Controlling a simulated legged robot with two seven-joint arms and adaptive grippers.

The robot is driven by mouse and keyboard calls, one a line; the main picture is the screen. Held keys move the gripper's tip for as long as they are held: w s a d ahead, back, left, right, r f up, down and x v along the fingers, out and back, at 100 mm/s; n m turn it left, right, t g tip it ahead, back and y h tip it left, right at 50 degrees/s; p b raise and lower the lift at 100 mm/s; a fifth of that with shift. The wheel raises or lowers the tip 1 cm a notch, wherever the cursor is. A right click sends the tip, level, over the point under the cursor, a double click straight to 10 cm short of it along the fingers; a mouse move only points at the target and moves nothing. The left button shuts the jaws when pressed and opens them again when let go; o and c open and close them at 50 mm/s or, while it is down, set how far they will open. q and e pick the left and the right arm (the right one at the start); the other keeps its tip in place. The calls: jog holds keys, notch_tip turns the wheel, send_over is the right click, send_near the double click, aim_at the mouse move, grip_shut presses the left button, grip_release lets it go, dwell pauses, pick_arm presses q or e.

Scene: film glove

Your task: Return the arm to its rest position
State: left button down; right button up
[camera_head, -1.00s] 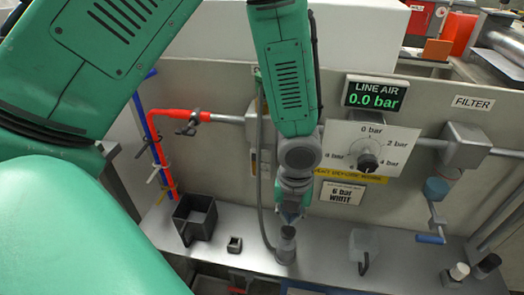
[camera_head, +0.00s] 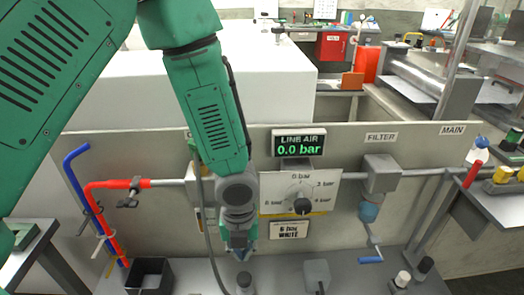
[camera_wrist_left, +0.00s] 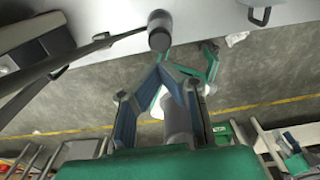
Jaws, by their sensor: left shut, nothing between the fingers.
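My left arm comes in from the left in the head view and hangs down in front of the panel. Its gripper (camera_head: 239,253) is shut and empty, pointing down. In the left wrist view the gripper (camera_wrist_left: 162,68) shows its fingertips drawn together with nothing between them. A small grey cylinder (camera_head: 245,283) stands on the bench just below the gripper, apart from it as far as I can tell. The cylinder with its hose also shows in the wrist view (camera_wrist_left: 159,32). My right gripper is not in view.
Behind the gripper stands a panel with a LINE AIR display (camera_head: 299,142) reading 0.0 bar and a dial knob (camera_head: 301,206). A dark open box (camera_head: 150,276) sits on the bench.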

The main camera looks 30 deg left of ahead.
pick_arm(q)
jog(key=shift+s, duration=0.1)
jog(key=s+a+f+n, duration=0.2)
jog(key=s+f+n, duration=0.4)
jog(key=n, duration=0.8)
jog(key=s+a+f+n, duration=0.2)
jog(key=s+f+n, duration=0.5)
jog(key=s+n, duration=0.4)
jog(key=n, duration=0.4)
jog(key=shift+a+f+t, duration=0.2)
jog(key=shift+a+t, duration=0.1)
jog(key=shift+w, duration=0.2)
